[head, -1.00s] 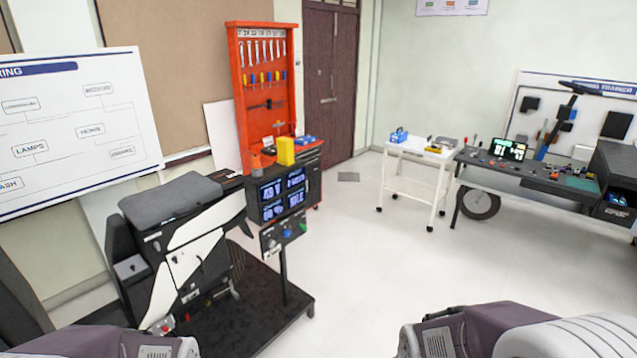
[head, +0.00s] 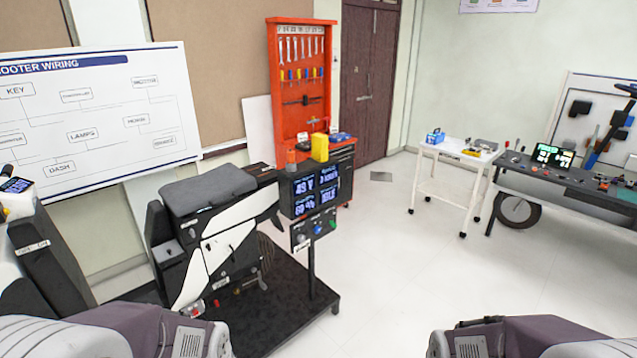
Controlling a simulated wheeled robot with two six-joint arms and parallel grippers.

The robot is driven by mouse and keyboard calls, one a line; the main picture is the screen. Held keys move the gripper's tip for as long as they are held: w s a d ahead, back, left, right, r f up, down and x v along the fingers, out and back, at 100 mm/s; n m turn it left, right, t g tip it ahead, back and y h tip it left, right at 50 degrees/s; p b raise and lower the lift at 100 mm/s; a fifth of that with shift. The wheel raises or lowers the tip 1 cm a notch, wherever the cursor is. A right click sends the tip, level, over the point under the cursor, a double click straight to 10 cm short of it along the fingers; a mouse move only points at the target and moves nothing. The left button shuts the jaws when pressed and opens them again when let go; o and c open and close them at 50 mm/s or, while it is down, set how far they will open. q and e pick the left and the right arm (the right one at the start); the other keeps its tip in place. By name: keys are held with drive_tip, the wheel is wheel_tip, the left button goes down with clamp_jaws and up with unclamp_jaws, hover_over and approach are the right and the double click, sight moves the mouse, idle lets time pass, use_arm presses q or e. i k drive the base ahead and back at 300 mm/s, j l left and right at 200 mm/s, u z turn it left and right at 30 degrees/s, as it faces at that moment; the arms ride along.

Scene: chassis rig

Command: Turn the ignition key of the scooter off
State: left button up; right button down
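The scooter (head: 225,245) is a black and white chassis with a grey seat, standing on a dark platform (head: 285,315) left of centre. A display (head: 316,189) with lit blue-white readouts stands at its right end. A small control panel (head: 313,234) on a post hangs below the display, with a blue and a green control and a small pale part at its left. The ignition key is too small to make out for sure. Only links of my two arms show along the bottom edge; both grippers are out of view.
A red tool board (head: 304,85) stands behind the scooter. A white trolley (head: 455,170) and a dark workbench (head: 560,180) are at the right. The floor (head: 420,260) between the platform and trolley is clear. A wiring board (head: 110,130) is at the left.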

sight(38, 257)
drive_tip(key=u, duration=1.3)
drive_tip(key=i+u, duration=0.9)
drive_tip(key=i+l+u, duration=0.25)
drive_tip(key=u, duration=0.25)
drive_tip(key=i+l+u, duration=0.3)
drive_tip(key=u, duration=0.15)
